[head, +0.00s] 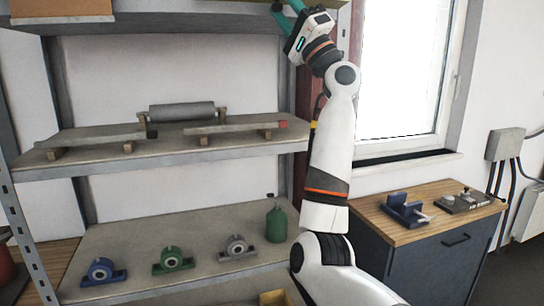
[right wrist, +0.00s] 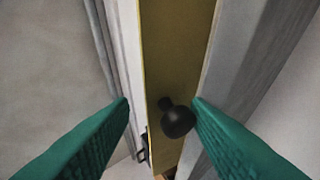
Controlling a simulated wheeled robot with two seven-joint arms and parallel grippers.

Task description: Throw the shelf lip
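My right gripper (head: 284,10) is raised to the front edge of the top shelf (head: 190,20), at the upper right of the rack in the head view. In the right wrist view its two teal fingers (right wrist: 160,104) are open. A black ball-ended knob (right wrist: 178,122) on a short stem stands out from a yellow strip (right wrist: 172,50) between the fingers. The knob is close to the right-hand finger's tip; I cannot tell whether they touch. The knob is not clear in the head view. My left gripper is not in view.
The middle shelf (head: 100,160) holds a grey roller (head: 182,112) and bars on wooden blocks. The bottom shelf (head: 130,233) holds blue, green and grey bearing blocks and a green bottle (head: 276,224). A wood-topped cabinet (head: 440,240) with a blue vise (head: 404,209) stands right, under a window.

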